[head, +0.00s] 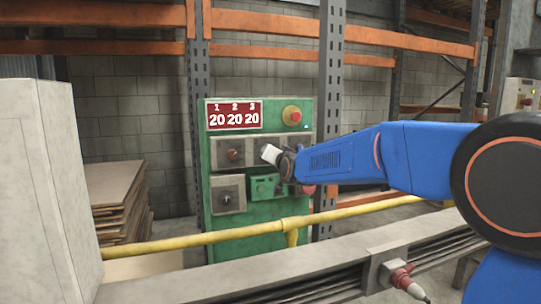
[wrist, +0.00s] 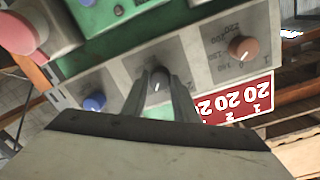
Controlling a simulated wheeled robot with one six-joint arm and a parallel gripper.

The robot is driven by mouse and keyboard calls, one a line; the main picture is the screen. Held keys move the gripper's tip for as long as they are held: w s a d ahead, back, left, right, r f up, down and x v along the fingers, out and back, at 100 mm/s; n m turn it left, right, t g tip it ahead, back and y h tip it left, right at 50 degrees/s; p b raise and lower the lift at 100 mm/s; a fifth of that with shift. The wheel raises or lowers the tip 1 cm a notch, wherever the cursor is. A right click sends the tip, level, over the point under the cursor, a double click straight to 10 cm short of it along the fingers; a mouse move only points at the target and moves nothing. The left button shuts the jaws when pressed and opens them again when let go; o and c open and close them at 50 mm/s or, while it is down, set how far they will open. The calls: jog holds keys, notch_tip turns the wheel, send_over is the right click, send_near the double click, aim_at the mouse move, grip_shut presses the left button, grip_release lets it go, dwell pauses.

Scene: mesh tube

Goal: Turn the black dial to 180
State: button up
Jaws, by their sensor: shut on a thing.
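The black dial (wrist: 157,84) shows in the wrist view on a grey plate, with a white pointer line. My gripper (wrist: 161,78) is shut on it, with one finger on each side. In the head view my gripper (head: 268,153) reaches the upper right of the green control panel (head: 206,240) from the right and hides the black dial. A red display (head: 234,115) on the panel reads 20 under each of 1, 2 and 3.
A brown dial (wrist: 242,48) and a blue dial (wrist: 95,102) flank the black one. A yellow rail (head: 200,239) runs in front of the panel. A pale block (head: 45,190) stands at the left.

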jog(key=shift+d+m+y, duration=0.1)
jog(key=shift+m+y, duration=0.2)
jog(key=shift+m, duration=4)
jog(key=o, duration=1.1)
jog(key=shift+c, duration=0.2)
jog(key=shift+s, duration=0.1)
jog(key=v, duration=1.7)
jog(key=shift+r, duration=0.2)
jog(key=shift+d, duration=0.15)
